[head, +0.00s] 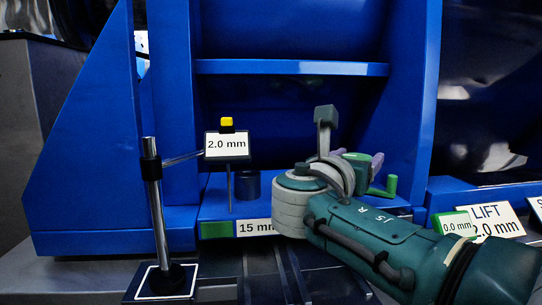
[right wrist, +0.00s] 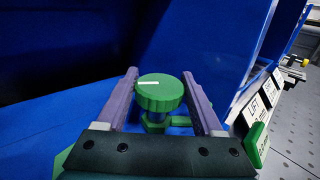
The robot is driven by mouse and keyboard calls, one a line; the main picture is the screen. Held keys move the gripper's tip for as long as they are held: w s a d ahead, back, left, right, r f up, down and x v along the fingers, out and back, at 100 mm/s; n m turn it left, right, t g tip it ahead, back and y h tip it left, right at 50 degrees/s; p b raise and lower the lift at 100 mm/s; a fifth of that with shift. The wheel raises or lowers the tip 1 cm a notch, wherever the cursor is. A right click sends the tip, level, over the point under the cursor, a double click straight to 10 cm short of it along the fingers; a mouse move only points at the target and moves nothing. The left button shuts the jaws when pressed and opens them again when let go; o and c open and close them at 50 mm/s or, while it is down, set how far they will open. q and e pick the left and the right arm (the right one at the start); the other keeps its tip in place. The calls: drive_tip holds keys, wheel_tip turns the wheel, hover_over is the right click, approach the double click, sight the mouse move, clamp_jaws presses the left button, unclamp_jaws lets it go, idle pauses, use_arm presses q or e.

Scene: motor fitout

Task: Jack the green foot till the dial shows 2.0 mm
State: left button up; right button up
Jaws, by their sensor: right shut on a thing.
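The dial (head: 226,145) stands on a post with a yellow top and reads 2.0 mm. Its thin stem reaches down to the blue foot (head: 215,212), which bears a green patch and a label reading 15 mm. A round green jack knob (right wrist: 160,90) with a white mark on top shows in the right wrist view. My right gripper (right wrist: 160,92) is shut on the knob, with one purple finger at each side. In the head view my right wrist hides part of the foot and most of the knob. My left gripper is in neither view.
A sign reading LIFT 2.0 mm (head: 497,221) stands at the right, beside a green-edged card reading 0.0 mm (head: 454,225). The big blue frame (head: 88,150) rises behind and left. A metal post (head: 155,205) carries the dial's arm.

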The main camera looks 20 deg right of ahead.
drive_tip(key=o, duration=1.4)
drive_tip(key=p+v, duration=0.3)
drive_tip(key=v, duration=0.1)
drive_tip(key=shift+r+p, duration=0.3)
drive_tip(key=shift+p, duration=0.1)
drive_tip(key=v, duration=0.2)
drive_tip(key=p+v, duration=0.1)
drive_tip(key=v, duration=0.1)
drive_tip(key=p+v, duration=0.1)
drive_tip(key=v, duration=0.1)
drive_tip(key=shift+f, duration=0.3)
drive_tip(key=shift+d, duration=0.1)
